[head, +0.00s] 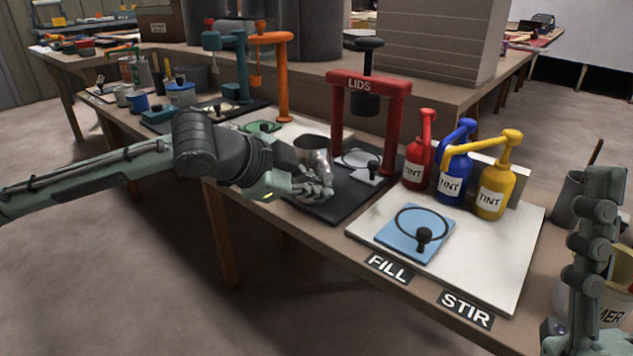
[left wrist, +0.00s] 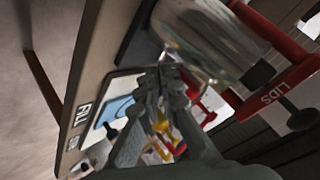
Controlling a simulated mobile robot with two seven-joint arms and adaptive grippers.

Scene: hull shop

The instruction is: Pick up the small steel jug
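The small steel jug (head: 313,152) is a shiny metal vessel at the near edge of the black mat (head: 345,200), left of the red lids press. It looks upright; I cannot tell whether its base touches the mat. My left gripper (head: 318,188) is at its near side, covering its lower part. In the left wrist view the jug (left wrist: 205,38) is just past my left fingertips (left wrist: 172,72). They are close together and appear shut on its near side, probably at a handle, which is hidden. My right gripper (head: 590,260) is at the lower right; its opening is unclear.
The red LIDS press (head: 368,85) stands behind the jug. Red (head: 418,160), blue (head: 455,172) and yellow (head: 492,190) tint bottles stand to the right on a white board (head: 480,270) with a blue pad (head: 400,228). An orange stand (head: 282,85) is behind to the left.

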